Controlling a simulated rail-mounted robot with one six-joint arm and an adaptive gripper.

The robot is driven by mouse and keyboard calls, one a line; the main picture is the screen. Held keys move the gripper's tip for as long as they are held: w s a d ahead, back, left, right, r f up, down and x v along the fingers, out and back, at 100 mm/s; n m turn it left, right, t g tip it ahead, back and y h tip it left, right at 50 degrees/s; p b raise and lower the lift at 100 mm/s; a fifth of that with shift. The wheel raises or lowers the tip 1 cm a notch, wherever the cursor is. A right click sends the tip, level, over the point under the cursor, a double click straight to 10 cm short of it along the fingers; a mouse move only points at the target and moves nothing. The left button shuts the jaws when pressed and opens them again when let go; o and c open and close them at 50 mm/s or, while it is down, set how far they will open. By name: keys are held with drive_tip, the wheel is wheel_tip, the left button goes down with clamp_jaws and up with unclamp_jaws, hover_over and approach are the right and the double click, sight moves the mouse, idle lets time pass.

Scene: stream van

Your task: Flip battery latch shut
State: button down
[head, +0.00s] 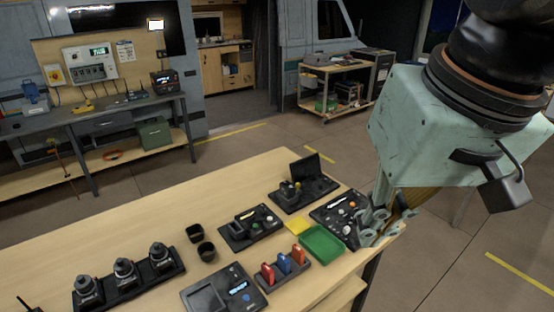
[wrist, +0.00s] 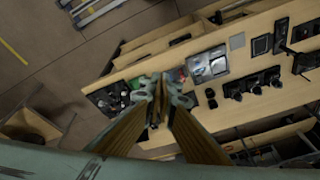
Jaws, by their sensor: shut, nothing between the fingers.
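No battery latch can be made out for certain in either view. Several small black devices stand on the wooden table (head: 60,240). A black panel with knobs (head: 338,215) is at the right end, next to my gripper (head: 378,228). A device with a raised lid (head: 303,190) stands behind it, and a flat black unit with small knobs (head: 250,228) is to its left. My gripper points down over the table's right end, shut and empty. In the wrist view, my gripper (wrist: 162,88) hides part of the tabletop. I cannot tell whether it touches anything.
Two dark cups (head: 205,252) and a holder with three black units (head: 125,275) stand left. The left back is clear.

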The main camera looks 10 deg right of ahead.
drive_tip(key=w+d+f+m+g+y, duration=0.1)
drive_tip(key=w+f+m+y, duration=0.2)
drive_tip(key=w, duration=0.8)
drive_tip(key=w+d+f+m+y, duration=0.1)
drive_tip(key=w+f+m, duration=0.3)
drive_tip(key=w, duration=0.6)
drive_tip(key=w+d+f+m+g+y, duration=0.15)
drive_tip(key=w+m, duration=0.35)
drive_tip(key=w, duration=0.6)
drive_tip(key=w+d+f+m+t+y, duration=0.2)
drive_tip(key=w+d+f+m, duration=0.8)
drive_tip(key=w+d+f, duration=0.5)
drive_tip(key=w+f+t, duration=0.1)
drive_tip(key=w+f, duration=0.2)
drive_tip(key=f, duration=0.1)
drive_tip(key=shift+w+d+t, duration=0.15)
drive_tip(key=shift+d+t, duration=0.15)
drive_tip(key=shift+t, duration=0.05)
drive_tip(key=shift+f+y, duration=0.1)
drive_tip(key=shift+y, duration=0.15)
